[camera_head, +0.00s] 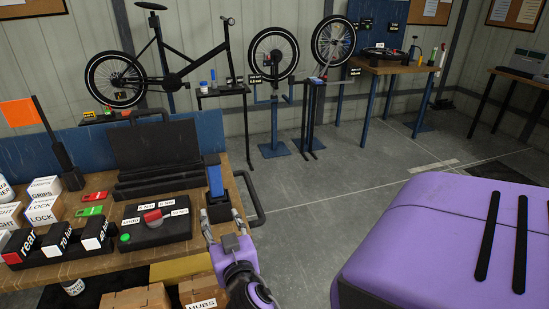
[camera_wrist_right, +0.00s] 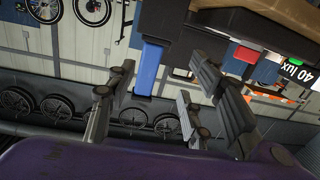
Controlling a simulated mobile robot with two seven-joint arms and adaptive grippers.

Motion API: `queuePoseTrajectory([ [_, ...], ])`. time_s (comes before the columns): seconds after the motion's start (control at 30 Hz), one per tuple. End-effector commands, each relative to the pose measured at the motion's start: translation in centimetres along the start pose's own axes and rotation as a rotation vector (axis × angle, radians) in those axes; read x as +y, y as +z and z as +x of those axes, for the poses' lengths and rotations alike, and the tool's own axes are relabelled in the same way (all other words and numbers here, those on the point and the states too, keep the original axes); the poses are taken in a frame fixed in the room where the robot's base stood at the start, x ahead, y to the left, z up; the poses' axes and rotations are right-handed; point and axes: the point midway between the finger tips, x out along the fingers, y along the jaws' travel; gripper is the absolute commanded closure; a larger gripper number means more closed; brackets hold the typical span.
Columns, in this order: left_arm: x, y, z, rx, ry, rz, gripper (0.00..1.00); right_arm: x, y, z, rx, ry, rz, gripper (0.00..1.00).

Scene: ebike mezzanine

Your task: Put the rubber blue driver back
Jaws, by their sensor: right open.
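The driver's blue handle (camera_head: 215,181) stands upright at the right end of the workbench, rising out of a dark block or holder (camera_head: 219,211). My right gripper (camera_head: 224,232) is just in front of and below it, at the bench's right edge. In the right wrist view, the blue handle (camera_wrist_right: 149,68) shows upside down beyond the gap between the open fingers of my right gripper (camera_wrist_right: 165,98). The fingers look empty, with space on both sides of the handle. Its lower end is hidden in the dark block. My left gripper is not in view.
The workbench (camera_head: 120,265) holds an open black case (camera_head: 158,155), a dark box with a red knob (camera_head: 153,217), white boxes (camera_head: 45,210) and a flag pole (camera_head: 50,130). Cartons (camera_head: 137,299) sit below. Open floor (camera_head: 310,200) lies right of the bench.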

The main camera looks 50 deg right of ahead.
Motion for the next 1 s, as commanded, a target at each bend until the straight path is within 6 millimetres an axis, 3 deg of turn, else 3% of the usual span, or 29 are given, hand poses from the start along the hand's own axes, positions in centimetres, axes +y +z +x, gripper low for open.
queuePoseTrajectory([
  [0.03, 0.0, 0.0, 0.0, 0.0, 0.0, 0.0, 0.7, 0.0, 4.2, -1.6, -0.08, -0.037, -0.039, 0.52],
  [0.17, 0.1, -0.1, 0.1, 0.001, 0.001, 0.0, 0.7, -0.3, 15.0, -7.8, -0.295, -0.174, -0.125, 0.52],
  [0.2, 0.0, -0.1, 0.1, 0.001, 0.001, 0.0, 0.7, -0.3, 18.1, -10.2, -0.361, -0.215, -0.144, 0.52],
  [0.3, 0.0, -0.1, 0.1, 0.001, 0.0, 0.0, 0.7, 0.2, 24.6, -16.8, -0.507, -0.307, -0.172, 0.52],
  [0.4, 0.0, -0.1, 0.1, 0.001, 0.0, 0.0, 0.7, 0.9, 28.9, -22.8, -0.62, -0.375, -0.183, 0.52],
  [0.5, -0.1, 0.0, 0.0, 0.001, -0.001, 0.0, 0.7, 1.4, 31.4, -27.1, -0.693, -0.418, -0.181, 0.52],
  [0.6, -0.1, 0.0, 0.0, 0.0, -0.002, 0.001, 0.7, 1.7, 32.6, -29.5, -0.731, -0.438, -0.178, 0.52],
  [0.9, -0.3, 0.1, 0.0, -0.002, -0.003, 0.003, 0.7, 1.8, 32.9, -30.2, -0.741, -0.445, -0.177, 0.52],
  [1.0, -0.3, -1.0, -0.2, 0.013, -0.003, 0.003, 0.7, 1.5, 32.1, -29.9, -0.733, -0.447, -0.174, 0.52],
])
